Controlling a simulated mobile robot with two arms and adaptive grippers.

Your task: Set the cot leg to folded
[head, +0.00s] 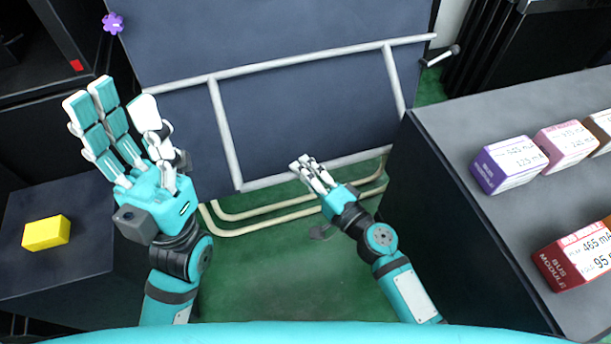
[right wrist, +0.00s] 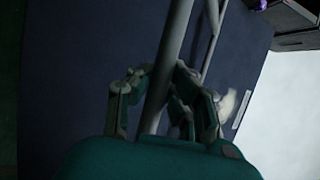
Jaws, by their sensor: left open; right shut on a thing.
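A large dark blue panel (head: 300,110), which looks like the cot, stands in front of me. A grey tubular frame (head: 225,135), which looks like the cot leg, lies across it, with a long upper bar, two struts and a lower bar. My right gripper (head: 306,170) is at the lower bar, fingers closed around it. In the right wrist view the grey bar (right wrist: 172,60) passes between the fingers of this gripper (right wrist: 155,95). My left gripper (head: 115,110) is open and empty, raised left of the frame.
Cream curved tubes (head: 290,212) lie low over the green floor (head: 280,270). A grey counter (head: 480,220) with several labelled boxes stands right. A yellow block (head: 46,233) sits on a dark cabinet at left. A small handle (head: 440,56) is near the panel's upper right.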

